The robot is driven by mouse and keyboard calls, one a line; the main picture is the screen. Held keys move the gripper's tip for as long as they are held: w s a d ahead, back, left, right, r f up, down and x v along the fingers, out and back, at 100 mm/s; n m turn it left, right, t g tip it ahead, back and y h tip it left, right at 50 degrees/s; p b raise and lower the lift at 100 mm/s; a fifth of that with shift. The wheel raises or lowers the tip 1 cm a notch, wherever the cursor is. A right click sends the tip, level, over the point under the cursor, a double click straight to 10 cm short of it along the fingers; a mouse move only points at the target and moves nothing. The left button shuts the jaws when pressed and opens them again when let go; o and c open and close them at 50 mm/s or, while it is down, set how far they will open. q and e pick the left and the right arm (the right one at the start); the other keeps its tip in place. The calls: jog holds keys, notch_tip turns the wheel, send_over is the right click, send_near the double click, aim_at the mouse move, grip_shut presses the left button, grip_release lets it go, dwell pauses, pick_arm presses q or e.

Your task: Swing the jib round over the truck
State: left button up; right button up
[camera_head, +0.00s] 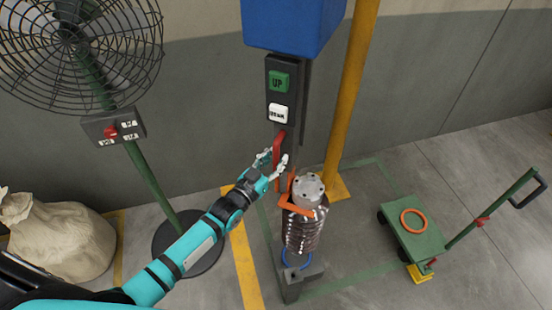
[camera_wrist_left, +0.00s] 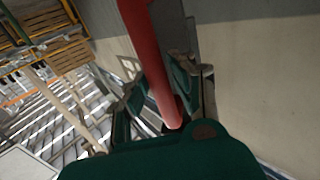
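A yellow post (camera_head: 352,95), seemingly the jib's, rises from a yellow foot beside a dark control box with a green UP button (camera_head: 279,82) and a white button below. A red handle (camera_head: 278,148) is on the box's lower end. My left gripper (camera_head: 272,161) is at this handle with its fingers apart; in the left wrist view the red bar (camera_wrist_left: 148,50) runs between them. A ribbed metal part (camera_head: 304,232) stands below, with an orange bracket (camera_head: 297,206) at its top. The green truck (camera_head: 427,246) stands at right. The jib's arm is not visible. My right gripper is out of view.
A blue housing (camera_head: 294,22) is above the control box. A caged fan (camera_head: 75,38) and a sack (camera_head: 58,240) are at left. An orange ring (camera_head: 413,221) lies on the truck, whose handle (camera_head: 490,215) rises rightward. Floor between post and truck looks clear.

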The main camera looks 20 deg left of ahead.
pick_arm(q)
grip_shut()
jog(key=shift+w+d+f, duration=0.1)
jog(key=shift+w+f, duration=0.05)
jog(key=shift+f, duration=0.1)
jog(key=shift+f, duration=0.1)
dwell(0.3)
